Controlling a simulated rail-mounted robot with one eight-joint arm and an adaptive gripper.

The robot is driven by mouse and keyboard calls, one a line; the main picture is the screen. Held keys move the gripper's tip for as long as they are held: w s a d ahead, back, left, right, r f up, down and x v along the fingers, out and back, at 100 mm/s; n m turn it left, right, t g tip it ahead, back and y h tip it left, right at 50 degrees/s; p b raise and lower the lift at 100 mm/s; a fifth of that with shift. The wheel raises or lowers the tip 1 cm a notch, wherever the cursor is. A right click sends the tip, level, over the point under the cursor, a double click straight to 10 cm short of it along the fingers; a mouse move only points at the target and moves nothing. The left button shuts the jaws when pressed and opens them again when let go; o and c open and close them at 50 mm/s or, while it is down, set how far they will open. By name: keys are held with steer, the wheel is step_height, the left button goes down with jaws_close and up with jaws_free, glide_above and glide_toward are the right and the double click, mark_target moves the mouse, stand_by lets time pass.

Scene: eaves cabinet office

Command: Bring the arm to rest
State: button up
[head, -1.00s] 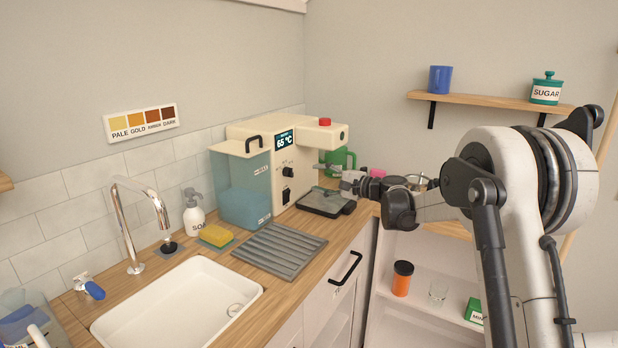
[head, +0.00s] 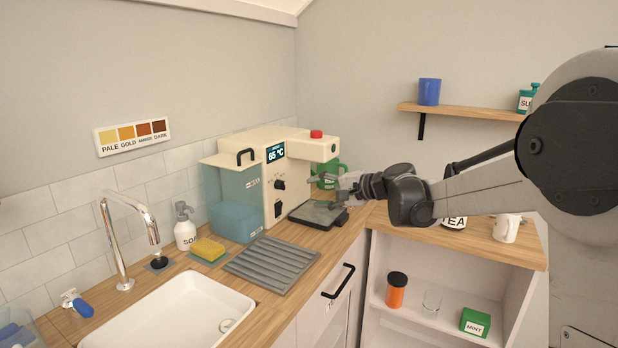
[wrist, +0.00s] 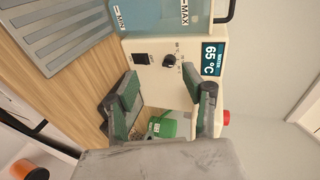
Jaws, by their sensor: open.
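My gripper (head: 322,188) is in front of the right end of the cream hot-water machine (head: 258,160), over its drip tray (head: 318,213). In the wrist view my gripper (wrist: 163,98) shows its two green-padded fingers apart, with nothing between them. The machine (wrist: 170,65) and its 65 °C display (wrist: 211,60) show beyond the fingers. My arm reaches in from the right of the head view.
An orange jar (head: 396,290), a glass and a mint box (head: 475,321) stand on the lower shelf.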

steer(key=s+d+f+n+h, duration=0.2)
steer(key=s+d, duration=0.3)
steer(key=s, duration=0.9)
steer(key=s+d+f+n+h, duration=0.2)
steer(key=s+d+f+h, duration=0.2)
steer(key=s, duration=1.1)
steer(key=s+d+f+n+g+h, duration=0.1)
steer(key=s+d+h, duration=0.4)
steer(key=s, duration=1)
steer(key=d+f+n, duration=0.1)
steer(key=d+f, duration=0.1)
steer(key=d, duration=0.1)
steer(key=shift+n, duration=0.4)
